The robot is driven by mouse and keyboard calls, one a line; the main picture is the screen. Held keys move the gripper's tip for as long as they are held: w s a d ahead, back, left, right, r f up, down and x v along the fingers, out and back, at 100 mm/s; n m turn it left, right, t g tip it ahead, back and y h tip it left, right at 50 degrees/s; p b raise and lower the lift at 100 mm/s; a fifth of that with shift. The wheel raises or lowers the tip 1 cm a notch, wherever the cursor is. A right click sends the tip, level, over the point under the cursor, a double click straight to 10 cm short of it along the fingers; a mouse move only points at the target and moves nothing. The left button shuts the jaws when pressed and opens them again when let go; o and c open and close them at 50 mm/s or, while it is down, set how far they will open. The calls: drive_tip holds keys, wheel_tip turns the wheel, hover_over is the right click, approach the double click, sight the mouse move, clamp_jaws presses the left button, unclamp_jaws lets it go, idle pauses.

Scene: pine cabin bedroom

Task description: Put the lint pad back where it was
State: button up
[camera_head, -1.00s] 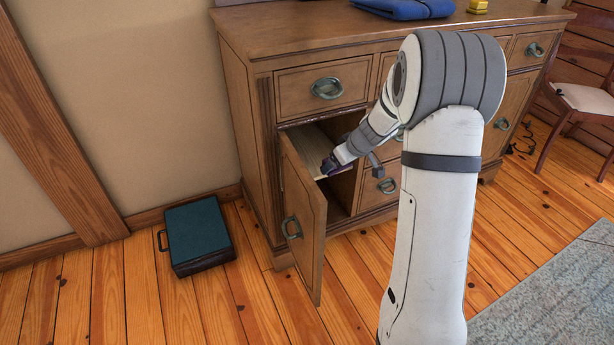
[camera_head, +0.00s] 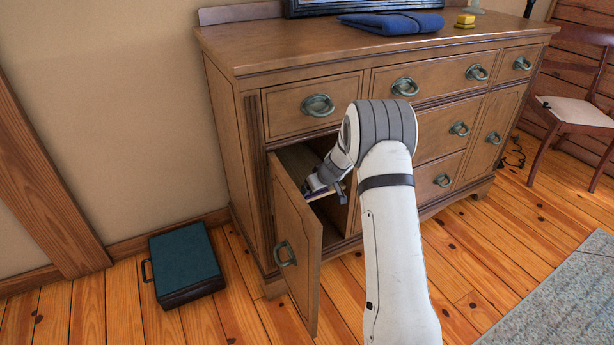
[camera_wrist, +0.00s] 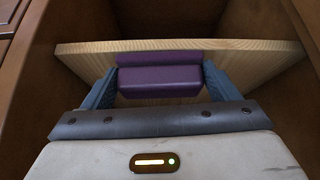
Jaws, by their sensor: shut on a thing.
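The lint pad, seen as a purple block (camera_wrist: 160,82), sits between the two blue-grey fingers of my gripper (camera_wrist: 160,88) in the wrist view. My gripper is shut on it. Behind it is a light wooden shelf board (camera_wrist: 85,50) inside the cabinet; I cannot tell whether the pad touches the board. In the head view, my gripper (camera_head: 318,188) is at the opening of the dresser's left compartment, behind the open door (camera_head: 300,250). The pad is too small and covered to make out clearly there.
A dark green case (camera_head: 184,262) lies on the floor at left. A chair (camera_head: 575,112) stands at right. A grey rug (camera_head: 560,310) covers the front right floor.

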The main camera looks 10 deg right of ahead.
drive_tip(key=w, duration=0.1)
drive_tip(key=w+a, duration=0.1)
drive_tip(key=w, duration=0.1)
drive_tip(key=w+a, duration=0.1)
drive_tip(key=w, duration=0.1)
drive_tip(key=shift+w+a+p, duration=0.1)
drive_tip(key=shift+w+p, duration=0.1)
drive_tip(key=shift+p, duration=0.1)
drive_tip(key=shift+s+f+b, duration=0.1)
drive_tip(key=shift+f+b, duration=0.2)
drive_tip(key=shift+b, duration=0.05)
drive_tip(key=shift+f+b, duration=0.2)
drive_tip(key=shift+b, duration=0.1)
drive_tip(key=o, duration=0.9)
drive_tip(key=shift+r, duration=0.1)
